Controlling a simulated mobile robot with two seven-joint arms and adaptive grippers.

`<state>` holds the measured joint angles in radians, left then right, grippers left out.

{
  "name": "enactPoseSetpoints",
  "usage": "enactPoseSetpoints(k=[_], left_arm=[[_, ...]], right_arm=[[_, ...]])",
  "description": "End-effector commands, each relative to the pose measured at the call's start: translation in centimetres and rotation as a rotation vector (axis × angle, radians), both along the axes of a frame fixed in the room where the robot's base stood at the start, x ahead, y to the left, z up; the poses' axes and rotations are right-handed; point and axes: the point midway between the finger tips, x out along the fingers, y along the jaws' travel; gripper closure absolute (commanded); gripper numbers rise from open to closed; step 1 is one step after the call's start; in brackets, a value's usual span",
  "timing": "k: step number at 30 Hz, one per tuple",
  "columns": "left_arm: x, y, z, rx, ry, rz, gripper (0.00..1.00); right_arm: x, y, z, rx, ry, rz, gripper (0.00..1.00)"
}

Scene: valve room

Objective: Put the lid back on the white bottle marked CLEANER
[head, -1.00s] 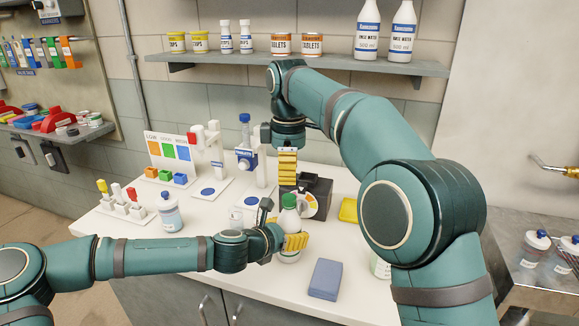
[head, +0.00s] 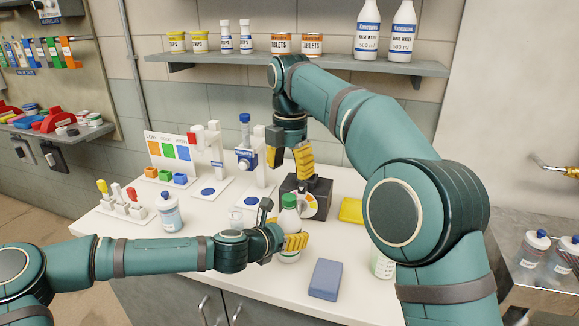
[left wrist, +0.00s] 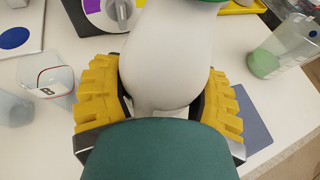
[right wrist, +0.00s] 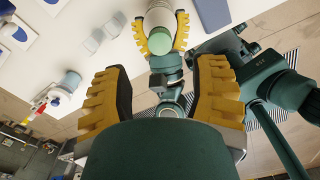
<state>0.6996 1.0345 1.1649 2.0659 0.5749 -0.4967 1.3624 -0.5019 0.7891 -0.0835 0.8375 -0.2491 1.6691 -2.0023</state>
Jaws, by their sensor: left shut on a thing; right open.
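A white bottle (left wrist: 172,50) with a green lid (head: 289,201) on its top stands at the counter's front. I cannot tell how tightly the lid sits, and the CLEANER marking is not visible. My left gripper (head: 292,245) is shut around the bottle's body; its yellow fingers flank the bottle in the left wrist view (left wrist: 160,100). My right gripper (head: 289,156) is open and empty, above and behind the bottle, apart from the lid. In the right wrist view the pale green lid top (right wrist: 160,42) lies beyond my open fingers (right wrist: 160,90).
A dark box with a coloured dial (head: 318,190) stands right behind the bottle. A blue block (head: 325,279) and a yellow tray (head: 351,211) lie to the right. A blue-capped bottle (head: 170,214) stands at the left. A clear container with green contents (left wrist: 285,45) stands nearby. A shelf (head: 290,60) hangs above.

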Motion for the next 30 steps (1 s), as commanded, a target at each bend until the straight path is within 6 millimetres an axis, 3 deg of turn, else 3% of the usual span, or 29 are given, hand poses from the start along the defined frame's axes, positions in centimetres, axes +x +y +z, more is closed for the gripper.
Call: enactPoseSetpoints(k=[8, 21, 30], left_arm=[[0.0, 0.0, 0.1, 0.000, -0.001, 0.000, 1.00], [0.0, 0.0, 0.1, 0.000, -0.001, 0.000, 1.00], [0.0, 0.0, 0.1, 0.000, -0.001, 0.000, 1.00]], right_arm=[[0.0, 0.0, -1.4, 0.000, 0.001, 0.000, 0.41], [-0.1, 0.1, -7.2, -0.001, 0.001, -0.001, 0.41], [-0.1, 0.1, -8.0, 0.001, -0.001, -0.002, 0.41]])
